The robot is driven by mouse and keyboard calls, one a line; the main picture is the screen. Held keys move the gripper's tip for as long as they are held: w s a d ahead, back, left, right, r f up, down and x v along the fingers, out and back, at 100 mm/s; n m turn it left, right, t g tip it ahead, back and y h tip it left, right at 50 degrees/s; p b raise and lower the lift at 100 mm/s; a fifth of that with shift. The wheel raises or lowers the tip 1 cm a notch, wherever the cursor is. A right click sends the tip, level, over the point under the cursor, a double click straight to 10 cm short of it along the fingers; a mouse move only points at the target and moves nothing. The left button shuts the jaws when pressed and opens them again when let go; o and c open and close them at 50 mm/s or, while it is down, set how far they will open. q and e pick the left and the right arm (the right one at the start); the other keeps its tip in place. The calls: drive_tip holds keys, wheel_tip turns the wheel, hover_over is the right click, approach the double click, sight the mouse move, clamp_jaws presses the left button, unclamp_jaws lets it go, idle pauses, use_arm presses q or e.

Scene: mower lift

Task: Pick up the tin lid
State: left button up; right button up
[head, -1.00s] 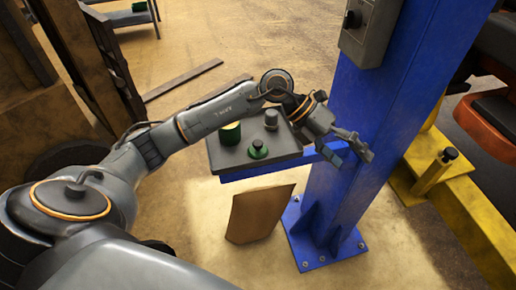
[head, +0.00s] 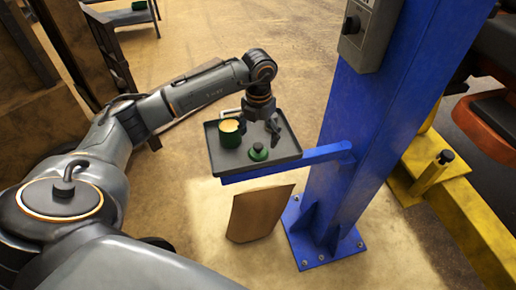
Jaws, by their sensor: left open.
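The tin lid (head: 258,153), a green disc with a knob on top, lies on the dark tray (head: 228,165) near its front edge. A green tin (head: 230,138), open with a pale yellowish inside, stands on the tray to the left of the lid. My left gripper (head: 261,132) is open and points down over the tray, just behind and above the lid. I see nothing between its fingers, and it looks apart from the lid. My right gripper is not in view.
The tray sits on a blue arm (head: 325,152) fixed to a thick blue post (head: 350,130) with a grey control box (head: 357,30). A brown board (head: 258,213) leans below the tray. A yellow frame (head: 430,180) stands at right. A low shelf (head: 125,18) is at upper left.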

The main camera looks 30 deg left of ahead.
sight(258, 146)
use_arm(q)
drive_tip(key=f+p, duration=0.1)
drive_tip(key=f, duration=0.1)
drive_tip(key=f+p, duration=0.1)
drive_tip(key=f, duration=0.2)
drive_tip(key=shift+w+a+f+p, duration=0.2)
drive_tip(key=shift+p, duration=0.2)
drive_tip(key=shift+f, duration=0.2)
drive_tip(key=c, duration=1.3)
